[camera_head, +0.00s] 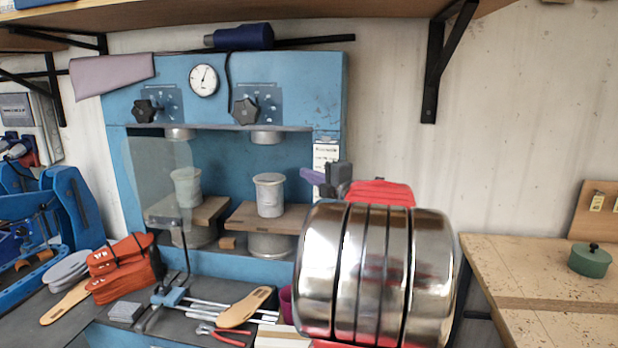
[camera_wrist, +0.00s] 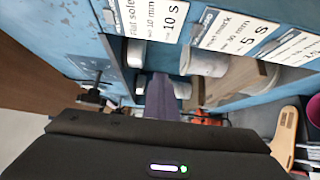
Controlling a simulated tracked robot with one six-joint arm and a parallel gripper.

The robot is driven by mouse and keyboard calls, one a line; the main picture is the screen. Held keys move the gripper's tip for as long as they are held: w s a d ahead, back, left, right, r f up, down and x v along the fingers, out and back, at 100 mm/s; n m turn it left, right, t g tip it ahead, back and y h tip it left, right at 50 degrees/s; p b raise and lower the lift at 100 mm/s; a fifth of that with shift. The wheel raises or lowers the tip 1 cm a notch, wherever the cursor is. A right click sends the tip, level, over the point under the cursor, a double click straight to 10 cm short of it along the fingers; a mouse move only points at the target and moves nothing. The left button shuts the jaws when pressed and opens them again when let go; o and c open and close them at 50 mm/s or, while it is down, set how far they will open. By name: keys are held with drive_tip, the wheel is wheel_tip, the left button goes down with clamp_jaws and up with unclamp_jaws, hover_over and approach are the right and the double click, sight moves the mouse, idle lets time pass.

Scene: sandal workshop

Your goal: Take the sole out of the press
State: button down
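The blue press (camera_head: 330,100) stands against the wall, with two bays side by side. Each bay has a wooden board, left (camera_head: 160,211) and right (camera_head: 285,217), with a pale cylinder (camera_head: 269,196) standing on it. I cannot make out a sole on either board. My gripper (camera_head: 312,177) is beside the press's right edge, its purple finger pointing left toward the right bay. The purple finger also shows in the wrist view (camera_wrist: 160,98), in front of the press opening. Whether the fingers are apart cannot be seen. A tan sole (camera_head: 244,307) lies on the bench below the press.
Another tan sole (camera_head: 66,303) lies at left by orange sandals (camera_head: 125,268). Red-handled pliers (camera_head: 225,338) and metal rods are on the bench. A clear panel (camera_head: 160,170) covers part of the left bay. A worktable (camera_head: 535,270) with a green pot (camera_head: 590,261) stands at right.

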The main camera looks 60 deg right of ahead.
drive_tip(key=shift+w+a, duration=0.1)
drive_tip(key=shift+w, duration=0.1)
drive_tip(key=w+a+r+m+g+h, duration=0.1)
drive_tip(key=w+a+m, duration=0.3)
drive_tip(key=a, duration=0.3)
drive_tip(key=w+a+r+m+g+h, duration=0.1)
drive_tip(key=w+a+m+g, duration=0.15)
drive_tip(key=a, duration=0.55)
drive_tip(key=a+f+m, duration=0.3)
drive_tip(key=a+m, duration=0.1)
drive_tip(key=a, duration=0.5)
drive_tip(key=s+a+f+m+g+y, duration=0.1)
drive_tip(key=s+a+f+g+y, duration=0.1)
drive_tip(key=s+a+f, duration=0.4)
drive_tip(key=s+a+f+m+g+y, duration=0.1)
drive_tip(key=s+a+f+g+y, duration=0.2)
drive_tip(key=a, duration=1.2)
drive_tip(key=s+a+f+m+g+y, duration=0.1)
drive_tip(key=s+a+f+g+y, duration=0.1)
drive_tip(key=s+a+f, duration=0.7)
drive_tip(key=shift+s+a+f+y, duration=0.2)
drive_tip(key=shift+a+f+y, duration=0.15)
drive_tip(key=shift+a+y, duration=0.65)
drive_tip(key=c, duration=2.5)
unclamp_jaws()
drive_tip(key=shift+g, duration=0.25)
